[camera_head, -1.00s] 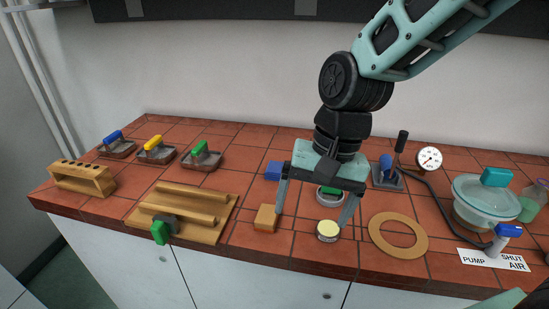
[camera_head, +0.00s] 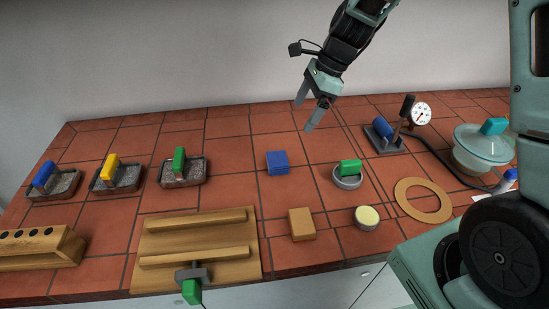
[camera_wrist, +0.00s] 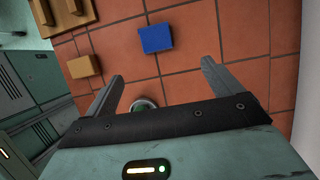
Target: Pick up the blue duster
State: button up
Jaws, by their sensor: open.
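The blue duster (camera_head: 277,163) looks like a flat, square blue pad. It lies on the red tiled bench in the middle of the head view. It also shows in the wrist view (camera_wrist: 156,38), beyond the fingertips and between their lines. My gripper (camera_head: 303,117) is open and empty. In the head view it hangs above the bench, up and to the right of the duster, not touching it. In the wrist view the two fingers (camera_wrist: 162,72) are spread apart.
A tan block (camera_head: 302,224), a round tin (camera_head: 366,217) and a green-topped dish (camera_head: 348,175) stand near the duster. A wooden rack (camera_head: 200,261) is in front left, with trays (camera_head: 183,173) behind. A pump (camera_head: 384,138) is right. Tiles around the duster are clear.

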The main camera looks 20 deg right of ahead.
jog(key=p, duration=0.1)
send_over(279, 158)
jog(key=d, duration=0.3)
notch_tip(279, 158, down, 9)
jog(key=shift+a+f, duration=0.15)
jog(key=shift+f, duration=0.05)
jog(key=x, duration=0.1)
jog(key=p+x, duration=0.2)
jog(key=x, duration=0.1)
jog(key=shift+s+a, duration=0.2)
jog(key=shift+s, duration=0.1)
jog(key=shift+a+f, duration=0.2)
jog(key=shift+f, duration=0.4)
jog(key=c, duration=1.1)
